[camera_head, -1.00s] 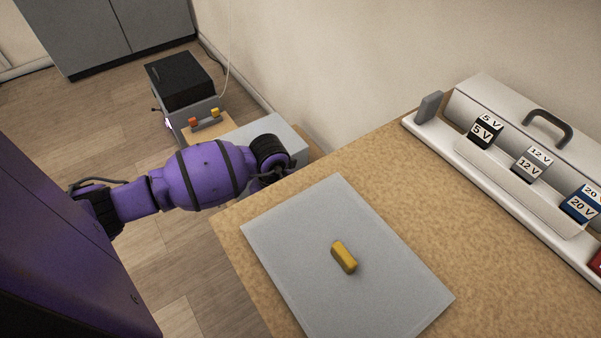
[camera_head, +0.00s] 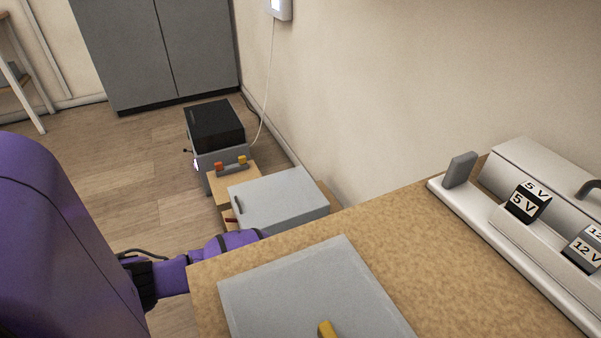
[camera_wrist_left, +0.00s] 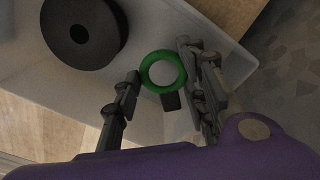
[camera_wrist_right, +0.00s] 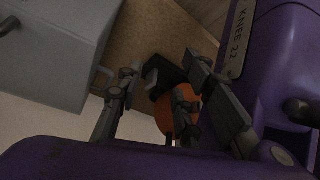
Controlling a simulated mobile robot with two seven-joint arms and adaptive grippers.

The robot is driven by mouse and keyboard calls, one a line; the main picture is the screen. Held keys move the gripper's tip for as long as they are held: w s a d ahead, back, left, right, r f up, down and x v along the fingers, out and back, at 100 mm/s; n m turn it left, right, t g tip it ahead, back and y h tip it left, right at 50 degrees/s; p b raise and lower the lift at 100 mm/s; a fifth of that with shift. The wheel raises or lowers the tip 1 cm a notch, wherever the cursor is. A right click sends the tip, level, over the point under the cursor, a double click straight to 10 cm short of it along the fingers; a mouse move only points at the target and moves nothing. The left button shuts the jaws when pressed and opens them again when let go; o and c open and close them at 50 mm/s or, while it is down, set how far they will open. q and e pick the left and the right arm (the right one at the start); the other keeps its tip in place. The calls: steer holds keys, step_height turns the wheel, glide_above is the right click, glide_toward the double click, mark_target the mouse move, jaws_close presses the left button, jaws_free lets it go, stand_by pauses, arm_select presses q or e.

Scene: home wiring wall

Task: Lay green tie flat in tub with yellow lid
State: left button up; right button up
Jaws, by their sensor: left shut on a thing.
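The green tie (camera_wrist_left: 163,53) is a green ring with a small dark part below it. In the left wrist view it sits between the fingers of my left gripper (camera_wrist_left: 157,67), which is shut on it. It is over a pale, open tub (camera_wrist_left: 60,88) that holds a black round spool (camera_wrist_left: 82,32). No yellow lid shows on this tub. In the head view the left gripper is hidden behind the table edge. My right gripper (camera_wrist_right: 160,80) shows in its wrist view with its fingers apart. A dark bracket and an orange round thing (camera_wrist_right: 164,116) show in or behind the gap.
The tan table (camera_head: 395,235) bears a grey mat (camera_head: 300,290) with a yellow block (camera_head: 326,329). A grey box (camera_head: 285,200) stands low beyond the table edge. A rack with voltage blocks (camera_head: 527,203) is at the right. Cabinets (camera_head: 155,45) stand at the back.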

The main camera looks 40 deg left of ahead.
arm_select(q)
step_height(320, 180, down, 5)
steer(key=shift+r+b, duration=0.1)
steer(key=shift+b, duration=0.9)
steer(key=o, duration=0.4)
steer(key=shift+o, duration=0.7)
